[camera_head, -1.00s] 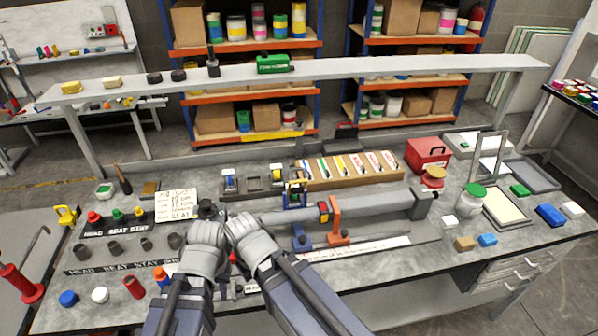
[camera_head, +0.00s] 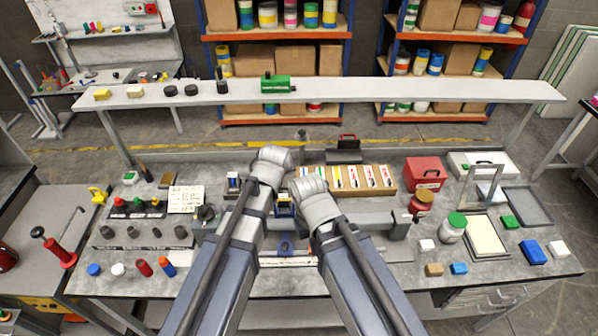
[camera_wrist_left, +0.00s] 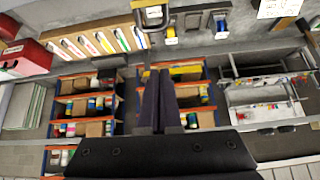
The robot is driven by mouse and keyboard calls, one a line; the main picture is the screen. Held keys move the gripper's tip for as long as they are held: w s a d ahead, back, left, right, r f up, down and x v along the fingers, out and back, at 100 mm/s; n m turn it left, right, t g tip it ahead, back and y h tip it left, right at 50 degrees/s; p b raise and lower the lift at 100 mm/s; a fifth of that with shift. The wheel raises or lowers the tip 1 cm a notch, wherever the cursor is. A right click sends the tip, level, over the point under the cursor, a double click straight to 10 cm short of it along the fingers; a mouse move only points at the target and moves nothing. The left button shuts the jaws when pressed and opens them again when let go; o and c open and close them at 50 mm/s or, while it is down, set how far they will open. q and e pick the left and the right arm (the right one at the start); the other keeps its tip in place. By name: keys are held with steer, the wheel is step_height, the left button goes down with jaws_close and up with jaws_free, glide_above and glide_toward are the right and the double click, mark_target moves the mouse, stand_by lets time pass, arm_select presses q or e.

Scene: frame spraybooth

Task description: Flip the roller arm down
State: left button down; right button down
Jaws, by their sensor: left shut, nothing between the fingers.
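A grey forked frame with a pale piece between its sides, apparently the upright roller arm (camera_wrist_left: 150,14), shows at the top of the left wrist view. My left gripper (camera_wrist_left: 158,74) is shut and empty, its dark fingertips just below that frame in the picture; I cannot tell whether they touch. In the head view a blue and yellow part (camera_head: 284,206) of the bench fixture shows between my forearms, the rest largely hidden. My right gripper's wrist (camera_head: 312,190) is over the fixture; its fingers are hidden.
A grey tube (camera_head: 385,222) lies along the bench to the right of my arms. Behind stands a wooden rack (camera_head: 384,188) of coloured cards. A red box (camera_head: 425,174) and a green-lidded jar (camera_head: 453,228) are at right; cups and a label card (camera_head: 186,199) are at left.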

arm_select(q)
steer(key=shift+w+d+r, duration=0.3)
steer(key=shift+d+r, duration=0.05)
steer(key=shift+f, duration=0.15)
